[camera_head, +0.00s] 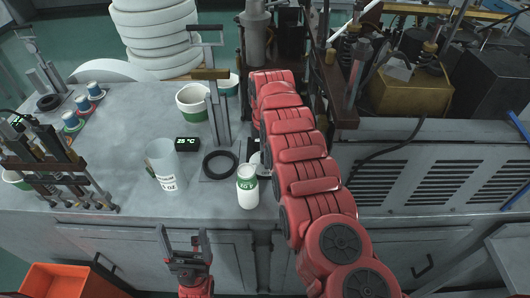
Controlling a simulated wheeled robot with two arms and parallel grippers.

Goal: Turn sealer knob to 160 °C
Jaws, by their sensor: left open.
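A small black display (187,143) on the grey table reads what looks like 25 °C in green. A metal stand (221,120) with a black ring (220,164) at its foot is just right of it. I cannot make out a knob; it may be hidden or too small. My left gripper (184,240) is open and empty in front of the table's front edge, fingers pointing up the picture. My red right arm (300,160) reaches across the table to the back, and its gripper is not visible.
A clear measuring cup (165,165) and a white bottle with a green band (247,187) stand near the front. White-green cups (192,102) stand behind. Small colored containers (83,104) and a rod rack (58,165) are at left. An orange bin (60,282) is below.

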